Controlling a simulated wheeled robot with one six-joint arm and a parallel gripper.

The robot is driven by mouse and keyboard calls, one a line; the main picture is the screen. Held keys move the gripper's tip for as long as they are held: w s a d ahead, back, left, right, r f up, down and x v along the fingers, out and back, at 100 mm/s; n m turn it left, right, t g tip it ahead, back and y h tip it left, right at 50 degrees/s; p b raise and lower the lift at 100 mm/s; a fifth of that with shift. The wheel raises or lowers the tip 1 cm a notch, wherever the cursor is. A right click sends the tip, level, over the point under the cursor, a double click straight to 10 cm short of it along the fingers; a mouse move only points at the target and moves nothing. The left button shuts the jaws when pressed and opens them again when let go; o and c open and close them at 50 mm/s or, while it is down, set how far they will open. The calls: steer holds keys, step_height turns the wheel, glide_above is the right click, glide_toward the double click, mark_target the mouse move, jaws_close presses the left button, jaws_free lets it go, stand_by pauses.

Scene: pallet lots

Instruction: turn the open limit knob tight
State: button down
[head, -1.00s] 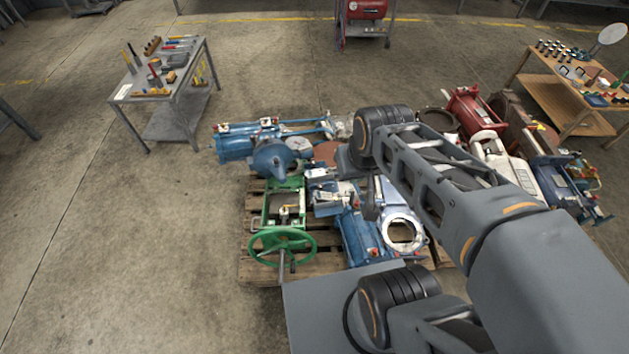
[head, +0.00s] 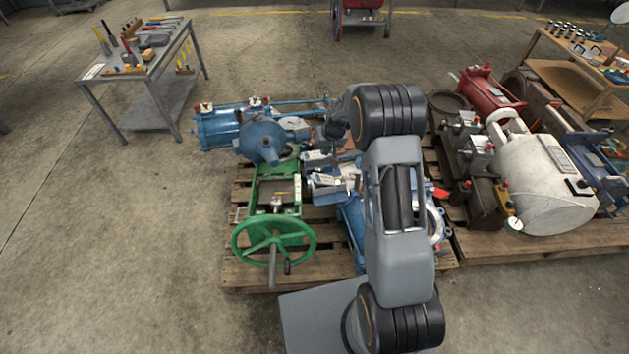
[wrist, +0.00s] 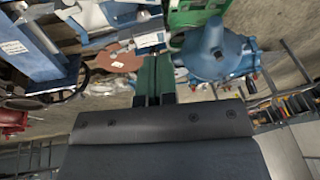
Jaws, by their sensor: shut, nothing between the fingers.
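I cannot pick out which fitting is the open limit knob; small red-capped fittings (head: 255,102) show on the long blue actuator (head: 218,128). A blue domed housing (head: 262,141) stands in front of it, beside the green frame with a green handwheel (head: 272,240). In the wrist view my gripper (wrist: 153,72) is shut and empty, its fingers side by side. The blue domed housing (wrist: 215,55) shows right of the fingers, apart from them. In the head view my arm hides most of the parts right of the green frame.
The wooden pallet (head: 240,272) is crowded with parts. A second pallet (head: 540,238) to the right bears a white tank (head: 545,180) and a red cylinder (head: 492,90). A tool table (head: 135,75) stands at the left. The floor at left is clear.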

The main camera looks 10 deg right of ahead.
steer(key=b, duration=0.4)
glide_toward(312, 176)
steer(key=x, duration=0.5)
steer(key=shift+w+d, duration=0.3)
steer(key=shift+d, duration=0.05)
steer(key=shift+s+a+f+b, duration=0.1)
steer(key=shift+a+f+b, duration=0.35)
steer(key=shift+f, duration=0.45)
steer(key=a+f+b, duration=0.1)
steer(key=f+b, duration=0.1)
steer(key=f, duration=0.1)
steer(key=a+f+b, duration=0.1)
steer(key=f+b, duration=0.1)
steer(key=shift+s+a, duration=0.2)
steer(key=shift+a, duration=0.2)
